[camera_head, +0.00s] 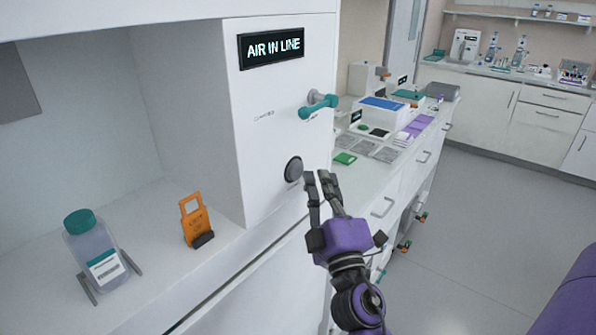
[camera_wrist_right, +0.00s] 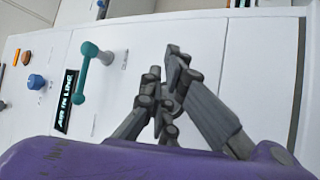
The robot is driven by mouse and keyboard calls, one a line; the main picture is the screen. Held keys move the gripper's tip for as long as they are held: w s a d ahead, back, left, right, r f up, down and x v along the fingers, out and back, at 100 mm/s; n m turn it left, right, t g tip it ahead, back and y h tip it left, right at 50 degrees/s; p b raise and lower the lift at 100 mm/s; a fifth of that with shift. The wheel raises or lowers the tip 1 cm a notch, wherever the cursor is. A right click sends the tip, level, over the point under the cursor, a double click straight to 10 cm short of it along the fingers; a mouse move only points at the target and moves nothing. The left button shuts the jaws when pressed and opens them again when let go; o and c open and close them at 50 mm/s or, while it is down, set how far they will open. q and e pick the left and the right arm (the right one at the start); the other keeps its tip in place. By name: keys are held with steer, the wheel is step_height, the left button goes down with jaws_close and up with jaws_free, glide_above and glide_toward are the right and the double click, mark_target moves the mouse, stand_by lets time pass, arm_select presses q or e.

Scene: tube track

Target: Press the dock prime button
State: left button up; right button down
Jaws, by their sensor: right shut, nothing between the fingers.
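A round dark grey button (camera_head: 293,169) sits on the front face of a white cabinet (camera_head: 262,120), below a black display (camera_head: 271,48) reading "AIR IN LINE". My right gripper (camera_head: 319,178) is shut and empty, its fingertips just right of the button in the head view. I cannot tell whether they touch the cabinet face. The display also shows in that view (camera_wrist_right: 67,101), left of the fingers. My left gripper is not in view.
A teal lever (camera_head: 318,106) sticks out above the button, near my right gripper. An open bay at left holds a teal-capped bottle (camera_head: 91,247) and an orange tag (camera_head: 195,220). A counter with trays (camera_head: 384,103) lies behind. The floor (camera_head: 480,215) at right is clear.

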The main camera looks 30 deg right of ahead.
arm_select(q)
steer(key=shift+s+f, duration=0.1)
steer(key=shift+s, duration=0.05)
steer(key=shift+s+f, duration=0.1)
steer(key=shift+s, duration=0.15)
arm_select(e)
steer(key=shift+w, duration=0.15)
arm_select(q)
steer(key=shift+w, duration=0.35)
arm_select(e)
steer(key=shift+w+a, duration=0.2)
steer(key=shift+w, duration=0.05)
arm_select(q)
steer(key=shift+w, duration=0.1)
